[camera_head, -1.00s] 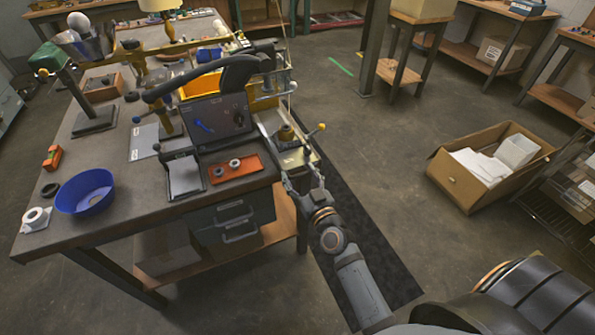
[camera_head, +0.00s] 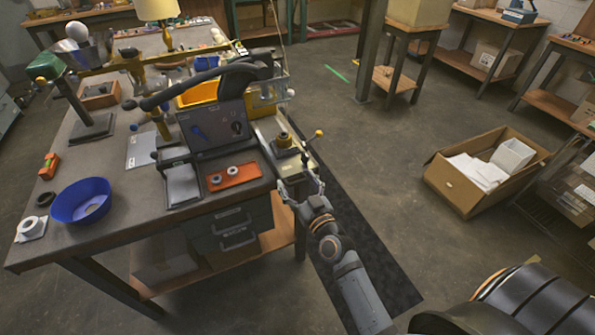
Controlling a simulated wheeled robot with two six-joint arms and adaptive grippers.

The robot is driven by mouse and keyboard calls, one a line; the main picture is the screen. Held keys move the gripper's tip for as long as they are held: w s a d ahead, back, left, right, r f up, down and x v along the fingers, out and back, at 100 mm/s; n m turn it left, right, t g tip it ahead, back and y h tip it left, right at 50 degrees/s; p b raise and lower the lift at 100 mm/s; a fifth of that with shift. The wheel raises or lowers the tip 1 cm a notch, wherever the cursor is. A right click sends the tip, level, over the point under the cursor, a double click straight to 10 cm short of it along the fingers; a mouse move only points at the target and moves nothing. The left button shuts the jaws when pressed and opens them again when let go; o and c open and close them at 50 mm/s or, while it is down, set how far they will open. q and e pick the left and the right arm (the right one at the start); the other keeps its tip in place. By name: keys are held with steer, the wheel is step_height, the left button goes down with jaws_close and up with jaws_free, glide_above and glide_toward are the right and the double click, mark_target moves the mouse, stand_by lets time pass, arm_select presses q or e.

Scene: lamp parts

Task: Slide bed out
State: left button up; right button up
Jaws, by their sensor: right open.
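A pale metal bed (camera_head: 289,166) sits at the right end of the workbench machine, with a dark-topped brass knob (camera_head: 284,140) on it. A lever with a yellow ball (camera_head: 319,133) sticks out to its right. My right gripper (camera_head: 299,184) is open at the near end of the bed, its fingers spread to either side of that end. I cannot tell whether the fingers touch it. The machine's dark panel (camera_head: 215,127) stands left of the bed. My left gripper is not in view.
On the workbench (camera_head: 120,208) are an orange tray (camera_head: 226,181) with two rings, a blue bowl (camera_head: 80,201) and a white roll (camera_head: 31,229). Drawers (camera_head: 234,228) hang below. Floor is open right of my right arm, up to a cardboard box (camera_head: 455,187).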

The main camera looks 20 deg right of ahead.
step_height(320, 180, up, 9)
steer(key=shift+s+r, duration=0.1)
steer(key=shift+r, duration=0.05)
stand_by(0.5)
steer(key=s+d+f+g+h, duration=0.1)
steer(key=s+d+f+g, duration=0.1)
steer(key=s+f+g, duration=0.7)
steer(key=s+d+f+g+h, duration=0.1)
steer(key=s+d+f+g, duration=0.35)
steer(key=s+f, duration=0.75)
step_height(320, 180, down, 21)
steer(key=s+g+p, duration=0.1)
steer(key=s+g, duration=0.1)
steer(key=s, duration=0.1)
steer(key=s+d+f+g+p, duration=0.1)
steer(key=s+f, duration=1.6)
steer(key=s, duration=0.2)
steer(key=shift+s+d+y+p, duration=0.15)
steer(key=shift+d+y+p, duration=0.15)
